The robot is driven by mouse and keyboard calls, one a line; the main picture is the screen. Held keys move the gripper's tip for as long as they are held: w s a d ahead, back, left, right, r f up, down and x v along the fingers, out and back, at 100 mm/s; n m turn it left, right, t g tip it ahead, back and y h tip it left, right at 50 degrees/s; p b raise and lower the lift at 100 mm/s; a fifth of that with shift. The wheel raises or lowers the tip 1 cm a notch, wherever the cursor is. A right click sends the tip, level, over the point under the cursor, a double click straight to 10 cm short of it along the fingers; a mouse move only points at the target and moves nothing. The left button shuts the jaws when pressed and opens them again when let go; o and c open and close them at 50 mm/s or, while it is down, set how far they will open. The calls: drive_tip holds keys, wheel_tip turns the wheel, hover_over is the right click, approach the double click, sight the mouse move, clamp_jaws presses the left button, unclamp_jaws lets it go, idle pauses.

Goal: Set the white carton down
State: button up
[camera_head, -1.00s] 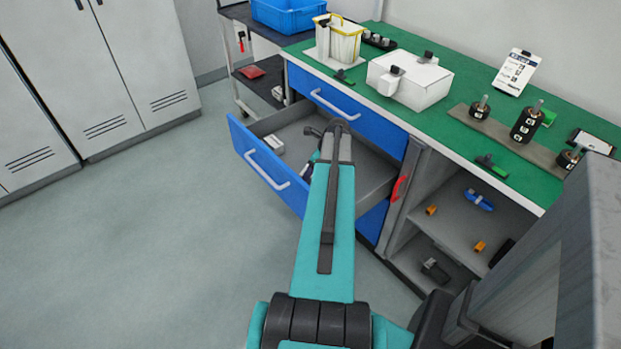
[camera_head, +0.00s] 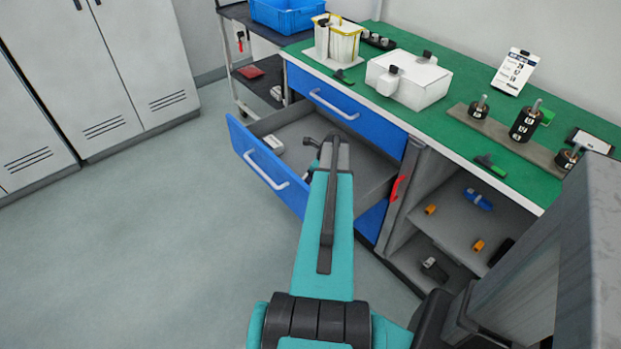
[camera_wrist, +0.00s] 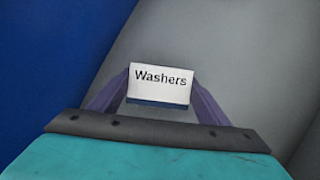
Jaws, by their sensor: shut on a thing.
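The white carton (camera_wrist: 160,78) shows in the wrist view, with a face reading "Washers" and a dark blue lower edge. My gripper (camera_wrist: 159,90) has its purple fingers on either side of it and is shut on it. In the head view my arm reaches into the open blue drawer (camera_head: 262,172), and my own wrist hides the fingers and the held carton. The wrist view shows a grey drawer surface behind the carton and blue at the left. I cannot tell whether the carton touches the drawer floor.
A small pale box (camera_head: 273,145) lies in the drawer's left part. Bare grey floor shows around it. The green bench top (camera_head: 455,130) above holds a larger white box (camera_head: 410,82) and a yellow-edged bin (camera_head: 343,40). A red handle (camera_head: 397,188) is right of the drawer.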

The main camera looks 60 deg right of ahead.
drive_tip(key=shift+f, duration=0.1)
drive_tip(key=o, duration=1.3)
drive_tip(key=shift+v, duration=6.15)
drive_tip(key=shift+w, duration=0.15)
